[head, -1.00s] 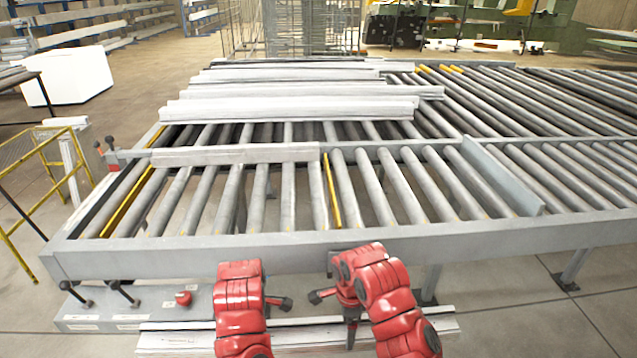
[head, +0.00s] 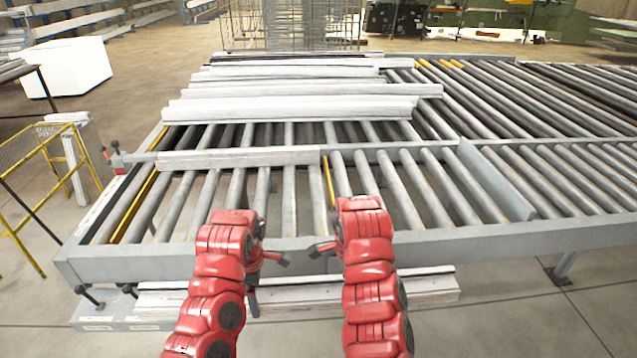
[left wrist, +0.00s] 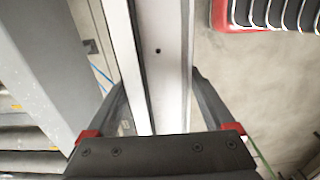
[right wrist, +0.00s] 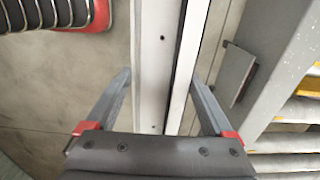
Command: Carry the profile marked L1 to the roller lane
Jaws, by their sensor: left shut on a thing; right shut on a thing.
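A long pale profile (head: 300,293) lies level across the picture in the head view, just below the front rail of the roller table. No L1 mark can be read on it. My left gripper (left wrist: 158,85) is shut on the profile, its fingers on either side of it; the profile also shows in the left wrist view (left wrist: 170,45). My right gripper (right wrist: 160,80) is shut on the same profile (right wrist: 158,40) farther right. My right fingers are hidden behind my arm in the head view. The front roller lane (head: 290,195) lies beyond the rail.
Several pale profiles (head: 290,108) lie across the rear rollers. Another pale bar (head: 240,157) lies along the middle rail. An upright grey plate (head: 495,180) stands on the right. The front rail (head: 480,240) stands between the held profile and the rollers. A yellow frame (head: 20,235) is at the left.

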